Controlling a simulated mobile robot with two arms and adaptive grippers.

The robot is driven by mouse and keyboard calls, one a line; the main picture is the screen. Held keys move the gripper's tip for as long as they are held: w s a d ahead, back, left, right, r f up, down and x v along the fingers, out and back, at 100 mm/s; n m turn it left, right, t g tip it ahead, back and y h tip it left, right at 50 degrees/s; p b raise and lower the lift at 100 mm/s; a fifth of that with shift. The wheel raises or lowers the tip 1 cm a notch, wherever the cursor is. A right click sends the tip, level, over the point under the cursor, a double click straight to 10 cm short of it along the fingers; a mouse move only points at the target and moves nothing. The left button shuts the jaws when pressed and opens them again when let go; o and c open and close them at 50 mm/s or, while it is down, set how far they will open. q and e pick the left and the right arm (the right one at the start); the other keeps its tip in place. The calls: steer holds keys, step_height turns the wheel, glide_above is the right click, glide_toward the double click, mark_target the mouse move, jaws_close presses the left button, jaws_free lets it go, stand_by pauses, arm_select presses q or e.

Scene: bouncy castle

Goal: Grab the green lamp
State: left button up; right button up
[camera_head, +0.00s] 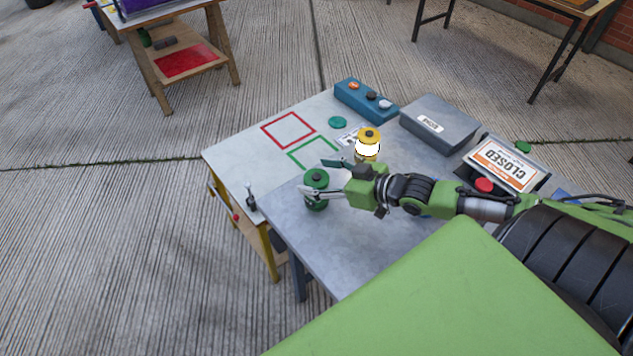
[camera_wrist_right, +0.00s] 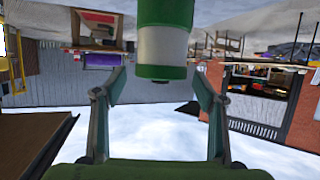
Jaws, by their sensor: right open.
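The green lamp (camera_head: 316,180) stands upright near the left edge of the grey metal table, with a green cap and base. My right gripper (camera_head: 316,177) has come in from the right and is open, with its fingers at either side of the lamp. In the right wrist view, which is upside down, the lamp (camera_wrist_right: 163,45) shows green with a white band, centred between the spread fingertips (camera_wrist_right: 160,78). I see no finger pressing on it. My left gripper is in neither view.
A yellow lamp (camera_head: 368,143) with a bright white band stands just behind my right gripper. Behind it are a blue button box (camera_head: 366,101) and a grey box (camera_head: 438,123). A white board (camera_head: 238,158) with red and green squares adjoins. A CLOSED sign (camera_head: 507,163) lies right.

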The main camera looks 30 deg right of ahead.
steer(key=shift+w+a+f, duration=0.15)
steer(key=shift+w+a, duration=0.05)
steer(key=shift+w, duration=0.15)
jaws_close()
steer(key=shift+r, duration=0.2)
